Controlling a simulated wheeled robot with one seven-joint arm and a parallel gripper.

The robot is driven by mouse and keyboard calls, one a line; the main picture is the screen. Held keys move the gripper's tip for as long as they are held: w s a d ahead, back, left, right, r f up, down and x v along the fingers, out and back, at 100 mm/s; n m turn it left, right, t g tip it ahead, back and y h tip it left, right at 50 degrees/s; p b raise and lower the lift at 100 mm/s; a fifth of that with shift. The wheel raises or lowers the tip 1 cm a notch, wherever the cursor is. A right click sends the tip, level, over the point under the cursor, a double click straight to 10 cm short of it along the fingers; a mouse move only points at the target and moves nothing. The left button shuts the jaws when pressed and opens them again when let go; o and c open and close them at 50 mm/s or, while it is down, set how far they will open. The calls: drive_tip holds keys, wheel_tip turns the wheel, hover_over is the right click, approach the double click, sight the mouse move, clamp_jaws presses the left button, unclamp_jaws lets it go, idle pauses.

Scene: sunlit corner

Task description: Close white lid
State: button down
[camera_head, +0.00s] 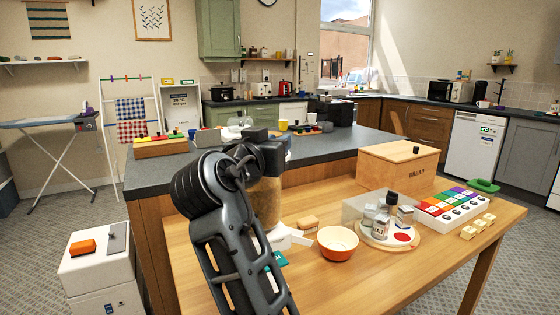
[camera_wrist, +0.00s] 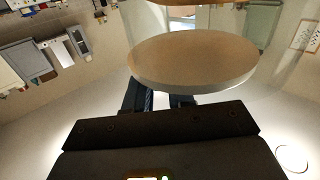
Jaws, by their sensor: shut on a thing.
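A round, thick disc with a tan face and paler rim, seemingly the white lid (camera_wrist: 195,62), fills the upper middle of the wrist view. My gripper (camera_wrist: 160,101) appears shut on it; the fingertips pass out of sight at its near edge. In the head view my gripper (camera_head: 272,158) is above a clear jar with brown contents (camera_head: 266,203), on the wooden table (camera_head: 213,276). My arm hides part of the jar, and I cannot make out the lid there. Whether the lid touches the jar is not clear.
An orange bowl (camera_head: 338,243), a round board (camera_head: 409,240) with small jars, and a bread box (camera_head: 398,166) stand right of the jar. White pieces (camera_head: 285,237) lie close by it. A grey counter (camera_head: 340,143) is behind. The table's front right is clear.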

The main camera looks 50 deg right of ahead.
drive_tip(key=m+g, duration=0.1)
drive_tip(key=a+m+g+b, duration=0.1)
drive_tip(key=g, duration=0.1)
drive_tip(key=g+h+b, duration=0.1)
drive_tip(key=shift+a+f+m, duration=0.25)
drive_tip(key=shift+a+m, duration=0.1)
drive_tip(key=shift+m, duration=0.05)
drive_tip(key=shift+w+a+r+m+g+b, duration=0.1)
drive_tip(key=shift+a+m+g+b, duration=0.3)
drive_tip(key=shift+g, duration=0.4)
drive_tip(key=shift+s+a+f+m+g+b, duration=0.1)
drive_tip(key=shift+a+m+g+b, duration=0.15)
drive_tip(key=shift+m+g, duration=0.45)
drive_tip(key=shift+w+a+r+m+g+b, duration=0.1)
drive_tip(key=shift+a+m+g+b, duration=0.2)
drive_tip(key=shift+g, duration=0.6)
drive_tip(key=c, duration=1.1)
unclamp_jaws()
drive_tip(key=shift+r, duration=0.1)
drive_tip(key=shift+w+a, duration=0.2)
drive_tip(key=shift+a, duration=1.1)
drive_tip(key=shift+w+a, duration=0.25)
drive_tip(key=shift+a, duration=1)
drive_tip(key=shift+w+a, duration=0.2)
drive_tip(key=shift+a, duration=1.1)
